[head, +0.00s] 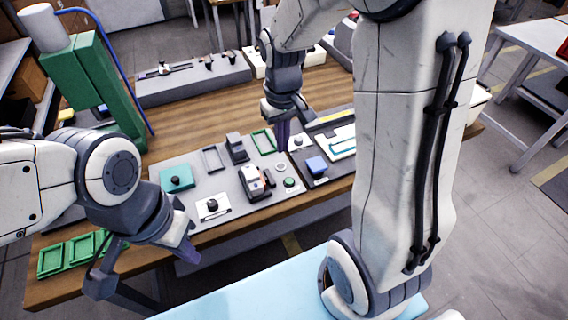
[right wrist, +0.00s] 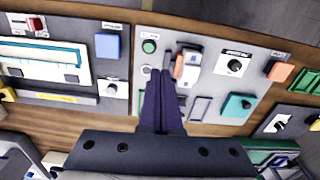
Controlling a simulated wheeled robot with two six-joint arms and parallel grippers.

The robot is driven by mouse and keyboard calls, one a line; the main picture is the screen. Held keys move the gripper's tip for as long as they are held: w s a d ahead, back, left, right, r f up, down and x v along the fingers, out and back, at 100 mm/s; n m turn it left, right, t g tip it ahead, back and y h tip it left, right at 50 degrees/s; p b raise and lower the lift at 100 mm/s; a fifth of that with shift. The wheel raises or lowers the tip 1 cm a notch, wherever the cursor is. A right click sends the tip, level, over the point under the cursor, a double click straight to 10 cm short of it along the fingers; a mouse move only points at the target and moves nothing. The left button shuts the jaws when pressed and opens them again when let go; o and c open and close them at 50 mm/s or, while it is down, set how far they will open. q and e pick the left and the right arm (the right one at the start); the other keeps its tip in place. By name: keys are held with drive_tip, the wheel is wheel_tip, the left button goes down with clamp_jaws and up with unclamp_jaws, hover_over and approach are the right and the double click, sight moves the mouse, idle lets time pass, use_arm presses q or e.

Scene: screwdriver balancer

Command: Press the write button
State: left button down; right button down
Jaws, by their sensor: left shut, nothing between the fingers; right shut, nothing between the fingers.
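A small round green button (head: 290,182) sits on the grey panel (head: 228,211), just right of a small white and black device (head: 253,182). The button also shows in the right wrist view (right wrist: 149,46); I cannot read its label. My right gripper (head: 283,147) is shut and empty, pointing down over the panel behind the button. In the right wrist view its purple fingertips (right wrist: 161,72) appear just below the button and beside the device's reddish part. Whether they touch anything I cannot tell. My left gripper (head: 190,256) is shut and empty, off the table's front edge.
A teal block with a black knob (head: 176,178), a round knob on a white plate (head: 212,205) and a blue block (head: 316,164) are nearby. Green trays (head: 52,259) lie at the table's left. A green stand (head: 85,80) rises at the back left.

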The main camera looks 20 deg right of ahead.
sight(289, 180)
drive_tip(key=shift+w+d+f+m, duration=0.15)
drive_tip(key=shift+w+d, duration=0.1)
drive_tip(key=shift+d, duration=0.35)
drive_tip(key=shift+w+d+f+m, duration=0.15)
drive_tip(key=shift+w+d, duration=0.1)
drive_tip(key=shift+d, duration=0.35)
wheel_tip(289, 180, down, 14)
drive_tip(key=shift+f, duration=0.1)
